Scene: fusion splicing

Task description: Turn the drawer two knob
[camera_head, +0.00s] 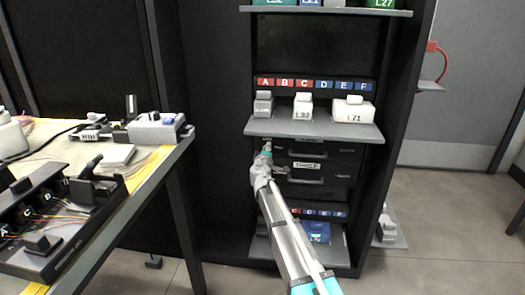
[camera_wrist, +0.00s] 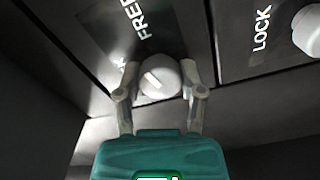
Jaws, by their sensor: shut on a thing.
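In the wrist view a round white knob (camera_wrist: 160,78) with a pale pointer line sits on a dark drawer front next to a "FREE" label. My gripper (camera_wrist: 160,82) has one finger on each side of this knob and is shut on it. In the head view my gripper (camera_head: 265,155) reaches the left side of the dark drawers (camera_head: 310,165) under the grey shelf. The knob is hidden there by my gripper. A second white knob (camera_wrist: 308,30) with a "LOCK" label shows at the right of the wrist view.
Above the drawers a grey shelf (camera_head: 335,133) juts out with small white devices on it. A lower shelf with a blue item (camera_head: 317,231) lies below. A cluttered workbench (camera_head: 150,165) stands at the left. Open floor (camera_head: 440,225) shows at the right.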

